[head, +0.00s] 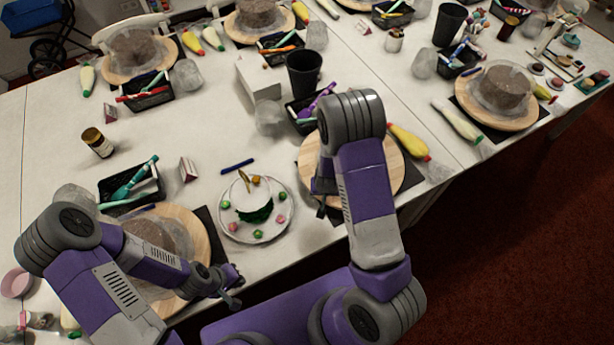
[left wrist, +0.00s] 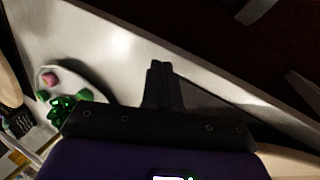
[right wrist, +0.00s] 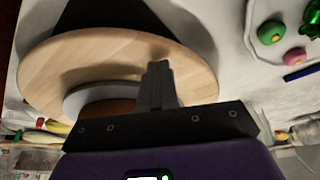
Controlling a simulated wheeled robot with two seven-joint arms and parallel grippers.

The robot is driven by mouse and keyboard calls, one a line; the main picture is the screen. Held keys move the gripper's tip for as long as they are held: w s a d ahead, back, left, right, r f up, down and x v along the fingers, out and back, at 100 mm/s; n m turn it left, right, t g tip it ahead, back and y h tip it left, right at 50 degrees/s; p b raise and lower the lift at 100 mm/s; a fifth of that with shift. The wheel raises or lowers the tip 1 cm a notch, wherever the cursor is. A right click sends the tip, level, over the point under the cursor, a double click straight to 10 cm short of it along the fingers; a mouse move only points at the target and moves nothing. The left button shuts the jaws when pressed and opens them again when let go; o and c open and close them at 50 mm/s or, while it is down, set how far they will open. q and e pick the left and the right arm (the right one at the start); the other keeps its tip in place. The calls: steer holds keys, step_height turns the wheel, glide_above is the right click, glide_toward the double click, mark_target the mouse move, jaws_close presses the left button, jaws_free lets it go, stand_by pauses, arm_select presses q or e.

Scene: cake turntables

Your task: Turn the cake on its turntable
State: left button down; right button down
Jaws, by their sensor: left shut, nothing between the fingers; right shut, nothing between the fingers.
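A grey-brown cake (head: 160,237) in clear wrap stands on a round wooden turntable (head: 198,240) at the front left. My left forearm covers part of both. My left gripper (head: 236,284) is shut and empty, low beside the right front edge of this turntable; I cannot tell whether they touch. Its shut fingers (left wrist: 160,68) point over the white table. A second wooden turntable (head: 398,165) is mostly hidden under my right arm. The right wrist view shows this board (right wrist: 70,62), with a pale disc partly behind the fingers (right wrist: 159,66).
Between the turntables a white plate (head: 228,222) holds a white and green item with small coloured pieces; it also shows in the left wrist view (left wrist: 90,92). A black cup (head: 304,74), tool baskets and more cakes stand farther back. The table's front edge is close.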

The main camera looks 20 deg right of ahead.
mark_target(336, 200)
arm_select(q)
steer(key=shift+f+b, duration=0.3)
steer(key=shift+f, duration=0.1)
arm_select(e)
steer(key=shift+f, duration=0.5)
steer(key=shift+r, duration=0.1)
arm_select(q)
steer(key=shift+f+b, duration=0.45)
arm_select(e)
steer(key=shift+s+d, duration=1)
steer(key=shift+s, duration=0.25)
steer(key=shift+s+d, duration=0.2)
steer(key=shift+s, duration=0.15)
arm_select(q)
steer(key=shift+f, duration=0.15)
